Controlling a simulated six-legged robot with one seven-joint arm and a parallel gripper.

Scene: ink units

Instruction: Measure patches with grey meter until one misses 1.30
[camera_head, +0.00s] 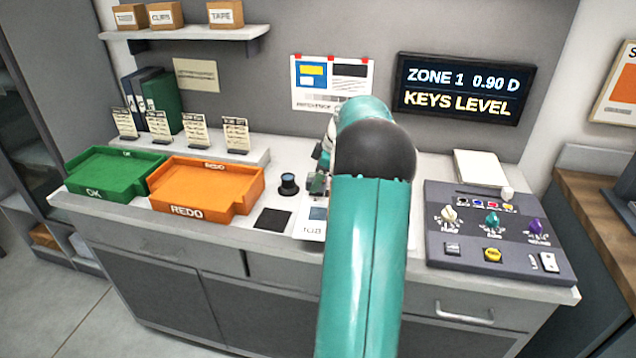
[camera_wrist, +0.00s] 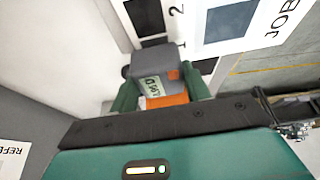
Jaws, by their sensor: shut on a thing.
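My gripper (camera_wrist: 162,92) is shut on the grey meter (camera_wrist: 152,60), a grey block with an orange part and a small pale display with a reading turned over in the picture. The meter is over the white job sheet (camera_wrist: 190,20), at the dark patch marked 1. A dark patch (camera_wrist: 145,17) marked 2 lies beyond it. Whether the meter touches the sheet I cannot tell. In the head view the sheet (camera_head: 311,230) shows partly, and my arm hides most of the gripper and meter. The wall screen (camera_head: 463,89) reads ZONE 1 0.90 D, KEYS LEVEL.
A green OK tray (camera_head: 94,193) and an orange REDO tray (camera_head: 187,211) stand at left. A black round item (camera_head: 288,186) and a dark square (camera_head: 272,220) lie between them and the sheet. A control panel (camera_head: 470,219) with knobs and buttons is at right.

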